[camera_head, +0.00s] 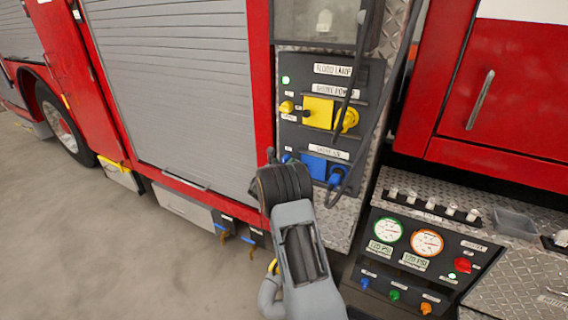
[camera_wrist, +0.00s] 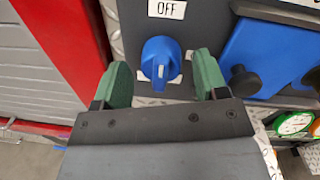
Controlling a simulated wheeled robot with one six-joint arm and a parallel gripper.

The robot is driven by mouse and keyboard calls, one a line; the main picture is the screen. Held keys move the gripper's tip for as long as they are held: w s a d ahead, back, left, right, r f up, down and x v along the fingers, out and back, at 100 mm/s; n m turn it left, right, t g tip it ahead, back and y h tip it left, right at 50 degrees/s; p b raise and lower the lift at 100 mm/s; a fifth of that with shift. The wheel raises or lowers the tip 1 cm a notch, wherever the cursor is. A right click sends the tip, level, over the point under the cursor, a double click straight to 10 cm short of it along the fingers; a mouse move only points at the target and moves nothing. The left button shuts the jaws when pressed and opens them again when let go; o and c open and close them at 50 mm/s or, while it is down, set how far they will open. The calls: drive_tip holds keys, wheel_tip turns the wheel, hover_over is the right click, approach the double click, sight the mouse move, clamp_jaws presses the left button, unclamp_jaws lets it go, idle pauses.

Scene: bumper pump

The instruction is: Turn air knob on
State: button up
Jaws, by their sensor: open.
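The blue air knob (camera_wrist: 161,58) sits on a dark panel in the wrist view. An "OFF" label (camera_wrist: 167,9) is above it. A white pointer mark on the knob faces down, over another white label that is mostly hidden. My gripper (camera_wrist: 160,78) is open, with one green fingertip on each side of the knob and a visible gap to each. Whether the tips reach the knob's depth is hard to tell. In the head view my gripper (camera_head: 272,157) is at the panel's lower left, and a bit of the blue knob (camera_head: 286,158) shows beside it.
A blue cover (camera_head: 314,166) with a blue connector (camera_head: 335,176) and hanging hose is right of the knob. Above are a yellow cover (camera_head: 318,112) and yellow knob (camera_head: 286,107). A gauge panel (camera_head: 408,250) is lower right. Open floor (camera_head: 120,250) lies left.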

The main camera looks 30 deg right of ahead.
drive_tip(key=shift+c, duration=0.4)
drive_tip(key=c, duration=0.8)
drive_tip(key=shift+d, duration=0.2)
drive_tip(key=shift+c, duration=0.3)
drive_tip(key=b, duration=0.1)
drive_tip(key=m+b, duration=0.1)
drive_tip(key=shift+a+f+b, duration=0.1)
drive_tip(key=shift+f+b, duration=0.15)
drive_tip(key=shift+b, duration=0.1)
drive_tip(key=m+h+b, duration=0.1)
drive_tip(key=m+b, duration=1.6)
drive_tip(key=b, duration=1.2)
drive_tip(key=shift+r, duration=0.1)
drive_tip(key=shift+r+m+g, duration=0.1)
drive_tip(key=shift+m+g, duration=0.3)
drive_tip(key=shift+m, duration=0.1)
